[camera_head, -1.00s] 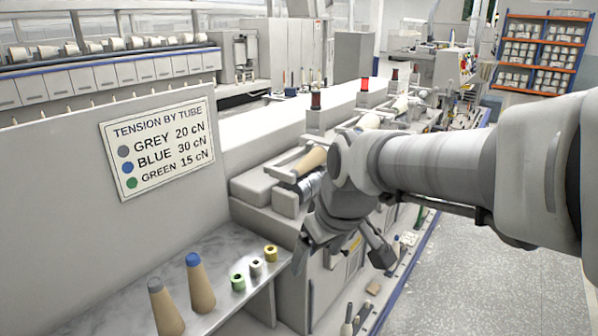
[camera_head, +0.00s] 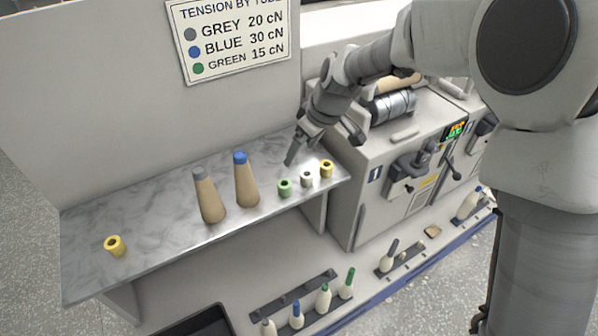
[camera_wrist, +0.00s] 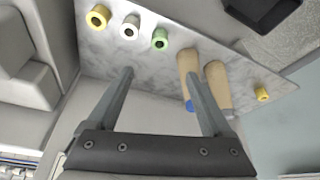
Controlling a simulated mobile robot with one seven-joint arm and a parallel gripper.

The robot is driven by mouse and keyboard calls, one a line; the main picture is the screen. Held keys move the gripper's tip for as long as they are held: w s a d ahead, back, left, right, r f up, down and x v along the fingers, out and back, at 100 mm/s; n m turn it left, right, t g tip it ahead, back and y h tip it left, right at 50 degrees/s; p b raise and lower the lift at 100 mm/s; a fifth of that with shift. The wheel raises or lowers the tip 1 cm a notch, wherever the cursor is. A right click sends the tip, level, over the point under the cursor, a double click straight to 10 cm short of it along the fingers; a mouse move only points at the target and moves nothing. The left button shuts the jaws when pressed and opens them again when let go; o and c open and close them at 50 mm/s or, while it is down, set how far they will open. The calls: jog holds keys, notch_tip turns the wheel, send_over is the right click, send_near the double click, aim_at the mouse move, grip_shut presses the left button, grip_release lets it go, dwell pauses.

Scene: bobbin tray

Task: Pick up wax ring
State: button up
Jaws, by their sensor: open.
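Small ring-shaped pieces with centre holes lie on a marbled grey shelf (camera_head: 150,240). A green ring (camera_head: 285,187), a white ring (camera_head: 307,179) and a yellow ring (camera_head: 326,169) stand in a row near its right end. Another yellow ring (camera_head: 115,245) sits alone near the left end. The wrist view shows the yellow (camera_wrist: 98,17), white (camera_wrist: 130,26) and green (camera_wrist: 160,38) rings and the lone yellow one (camera_wrist: 262,94). My gripper (camera_wrist: 160,73) is open and empty above the shelf. In the head view it (camera_head: 322,146) is behind the row, touching no ring.
A grey-tipped cone (camera_head: 209,197) and a blue-tipped cone (camera_head: 246,181) stand left of the green ring. A wall panel rises behind the shelf, with a tension sign (camera_head: 228,40). A winding machine (camera_head: 400,165) stands to the right. The shelf between the lone yellow ring and the cones is clear.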

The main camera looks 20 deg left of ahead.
jog(key=f, duration=0.1)
send_over(284, 184)
jog(key=s+d, duration=0.2)
jog(key=f, duration=1)
jog(key=shift+w+a+f+p, duration=0.2)
jog(key=shift+w+f+p, duration=0.1)
jog(key=shift+f, duration=0.1)
jog(key=x, duration=0.4)
jog(key=shift+s+d+f, duration=0.1)
jog(key=shift+d, duration=0.3)
jog(key=shift+a+f+p, duration=0.25)
jog(key=shift+f+p, duration=0.05)
jog(key=shift+f, duration=0.3)
grip_shut()
